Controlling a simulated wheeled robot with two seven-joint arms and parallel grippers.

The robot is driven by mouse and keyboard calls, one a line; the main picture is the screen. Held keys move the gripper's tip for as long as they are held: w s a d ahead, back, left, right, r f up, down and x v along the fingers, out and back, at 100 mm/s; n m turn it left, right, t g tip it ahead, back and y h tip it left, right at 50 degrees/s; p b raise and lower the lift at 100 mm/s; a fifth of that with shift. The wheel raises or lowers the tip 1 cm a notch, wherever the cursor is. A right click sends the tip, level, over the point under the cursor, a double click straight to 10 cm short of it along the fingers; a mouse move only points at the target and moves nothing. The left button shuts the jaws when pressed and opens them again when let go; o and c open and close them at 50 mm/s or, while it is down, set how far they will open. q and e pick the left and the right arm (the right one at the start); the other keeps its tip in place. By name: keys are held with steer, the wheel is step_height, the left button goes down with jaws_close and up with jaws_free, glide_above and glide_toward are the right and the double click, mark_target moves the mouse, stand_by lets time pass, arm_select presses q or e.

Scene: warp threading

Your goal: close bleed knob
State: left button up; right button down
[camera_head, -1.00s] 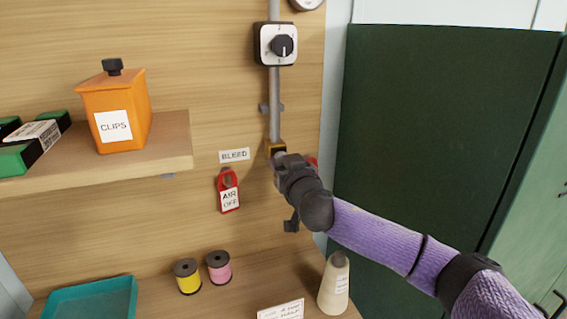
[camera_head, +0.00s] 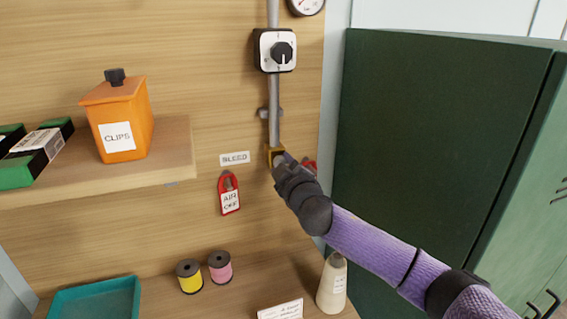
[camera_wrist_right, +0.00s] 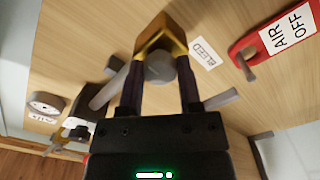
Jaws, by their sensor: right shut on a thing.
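The bleed knob (camera_wrist_right: 160,67) is a small grey round knob on a brass fitting (camera_wrist_right: 163,33), seen in the right wrist view. The brass fitting also shows at the foot of the grey pipe in the head view (camera_head: 275,153). My right gripper (camera_head: 282,163) is at the fitting, its fingers on either side of the knob and shut on it. In the head view the gripper mostly hides the knob. The BLEED label (camera_head: 235,158) is on the wooden panel to the left. My left gripper is not in view.
A red AIR OFF tag (camera_head: 229,195) hangs left of the gripper. A black rotary switch (camera_head: 282,52) sits above on the pipe (camera_head: 274,105). A shelf with an orange CLIPS box (camera_head: 120,122) is left. Spools (camera_head: 189,276) and a pale cone (camera_head: 332,284) stand below; a green cabinet (camera_head: 430,150) is right.

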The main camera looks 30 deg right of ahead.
steer(key=shift+n+p, duration=3.45)
steer(key=shift+n, duration=6.15)
steer(key=shift+c, duration=1.4)
jaws_free()
